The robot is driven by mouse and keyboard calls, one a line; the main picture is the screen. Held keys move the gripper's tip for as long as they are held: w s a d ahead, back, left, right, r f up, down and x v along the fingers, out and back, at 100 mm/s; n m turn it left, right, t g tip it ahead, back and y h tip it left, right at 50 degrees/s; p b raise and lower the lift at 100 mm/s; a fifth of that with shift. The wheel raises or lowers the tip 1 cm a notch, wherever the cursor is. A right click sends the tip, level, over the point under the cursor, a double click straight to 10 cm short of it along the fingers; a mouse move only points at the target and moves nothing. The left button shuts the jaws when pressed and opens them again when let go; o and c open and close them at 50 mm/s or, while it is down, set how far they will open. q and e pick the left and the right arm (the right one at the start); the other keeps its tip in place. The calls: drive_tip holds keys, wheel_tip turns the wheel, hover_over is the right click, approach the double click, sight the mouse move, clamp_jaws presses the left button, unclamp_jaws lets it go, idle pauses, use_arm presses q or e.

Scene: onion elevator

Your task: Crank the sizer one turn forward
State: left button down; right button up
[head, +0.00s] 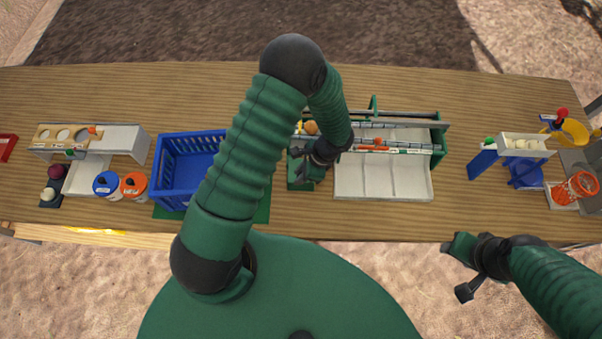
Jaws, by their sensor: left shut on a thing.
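The sizer (438,149) stands on the table right of centre in the head view, with a green frame, grey rollers across its top and a pale divided tray (383,179) in front. My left arm arches over the table and comes down at the sizer's left end. My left gripper (304,166) is there, shut on what seems to be the crank handle. The handle itself is hidden by the gripper and wrist, so its angle cannot be told. My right gripper (462,269) is open and empty, in front of the table's front edge, right of the sizer.
A blue crate (184,171) stands left of the sizer, partly behind my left arm. Farther left are a pale stand with round holes (125,137) and blue and orange lidded jars (107,184). A blue-and-white lift (521,147) and an orange basket (575,188) stand at the right.

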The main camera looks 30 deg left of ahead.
use_arm(q)
drive_tip(key=shift+s+a, duration=0.1)
drive_tip(key=shift+a, duration=1.4)
drive_tip(key=shift+w+a, duration=0.3)
drive_tip(key=shift+a, duration=0.25)
drive_tip(key=shift+a+p, duration=0.1)
drive_tip(key=shift+p, duration=0.2)
